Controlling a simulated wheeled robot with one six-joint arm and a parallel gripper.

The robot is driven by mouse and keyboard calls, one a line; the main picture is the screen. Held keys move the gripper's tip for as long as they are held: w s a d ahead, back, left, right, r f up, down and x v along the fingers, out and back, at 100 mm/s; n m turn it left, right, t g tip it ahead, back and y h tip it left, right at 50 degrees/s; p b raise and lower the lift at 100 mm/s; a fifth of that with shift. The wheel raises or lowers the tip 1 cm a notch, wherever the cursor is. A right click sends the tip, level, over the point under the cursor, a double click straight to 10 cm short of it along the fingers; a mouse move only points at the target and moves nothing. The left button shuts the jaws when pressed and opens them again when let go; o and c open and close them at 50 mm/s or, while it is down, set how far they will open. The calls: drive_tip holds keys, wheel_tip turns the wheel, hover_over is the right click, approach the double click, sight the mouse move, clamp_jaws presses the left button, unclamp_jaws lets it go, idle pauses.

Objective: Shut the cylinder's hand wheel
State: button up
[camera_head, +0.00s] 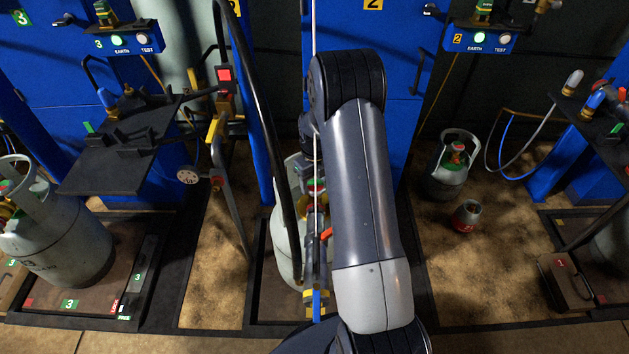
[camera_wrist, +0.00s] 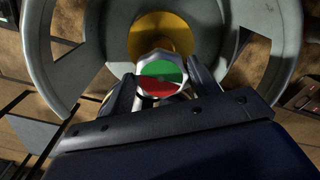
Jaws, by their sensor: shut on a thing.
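The hand wheel (camera_wrist: 161,70) has a silver faceted rim and a top that is half green, half red. It sits in the middle of the wrist view, above a yellow-brass round part (camera_wrist: 160,32). My gripper (camera_wrist: 162,82) has one finger on each side of the wheel and is shut on it. The grey cylinder (camera_head: 284,250) stands upright below my arm in the head view, partly hidden by it. Its pale collar (camera_wrist: 292,45) curves around the wheel and my fingers. In the head view my gripper is mostly hidden behind my arm.
A filling head with an orange lever (camera_head: 326,234) and a black hose (camera_head: 262,110) hang close by the cylinder. Other cylinders stand at left (camera_head: 60,240) and at right (camera_head: 447,175). A small red-and-grey canister (camera_head: 466,216) stands on open floor at right.

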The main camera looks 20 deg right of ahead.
sight(314, 184)
drive_tip(key=o, duration=1)
drive_tip(key=shift+r, duration=0.1)
wheel_tip(314, 184, up, 11)
drive_tip(key=p, duration=0.2)
drive_tip(key=shift+f, duration=0.2)
wheel_tip(314, 184, down, 11)
drive_tip(key=shift+r+b, duration=0.1)
drive_tip(key=shift+b, duration=0.95)
